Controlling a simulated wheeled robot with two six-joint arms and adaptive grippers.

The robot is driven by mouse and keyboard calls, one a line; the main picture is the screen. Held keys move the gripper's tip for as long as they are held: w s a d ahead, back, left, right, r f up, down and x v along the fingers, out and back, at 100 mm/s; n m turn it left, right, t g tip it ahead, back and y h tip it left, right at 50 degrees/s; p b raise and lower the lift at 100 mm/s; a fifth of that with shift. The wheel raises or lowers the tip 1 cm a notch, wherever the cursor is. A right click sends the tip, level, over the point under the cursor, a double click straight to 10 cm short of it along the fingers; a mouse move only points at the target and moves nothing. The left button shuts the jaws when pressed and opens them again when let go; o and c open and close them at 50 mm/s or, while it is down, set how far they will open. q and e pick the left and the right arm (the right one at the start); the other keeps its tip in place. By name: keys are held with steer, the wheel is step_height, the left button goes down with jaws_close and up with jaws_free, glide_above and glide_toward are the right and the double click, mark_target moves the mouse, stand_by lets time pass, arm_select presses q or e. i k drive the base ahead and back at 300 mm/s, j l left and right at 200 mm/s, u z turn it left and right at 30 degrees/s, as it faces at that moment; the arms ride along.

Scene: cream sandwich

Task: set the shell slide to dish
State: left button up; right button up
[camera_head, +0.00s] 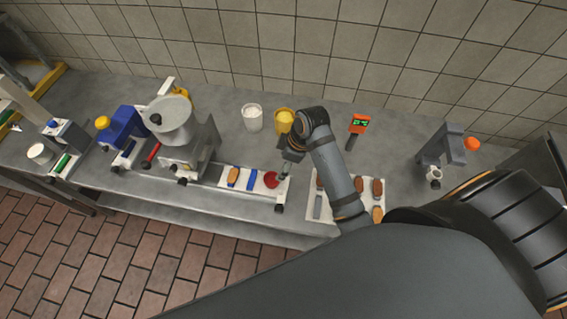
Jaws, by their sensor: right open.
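A low white slide unit (222,181) lies along the counter's front edge. It carries a brown shell-like mark (233,176), a blue bar (252,180) and a red round piece (271,180). A dark knob (280,208) sits at its front right corner. My right gripper (287,167) is open, pointing down over the right end of this unit. A small dark green part shows right below its fingers; I cannot tell whether they touch it. Which setting the slide is on cannot be made out. My left gripper is not in view.
A white tray (330,209) of brown pastries lies right of the unit, partly behind my arm. A hopper machine (175,125) stands left, a grey press (440,148) right.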

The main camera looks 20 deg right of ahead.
mark_target(248, 181)
steer(key=k, duration=1)
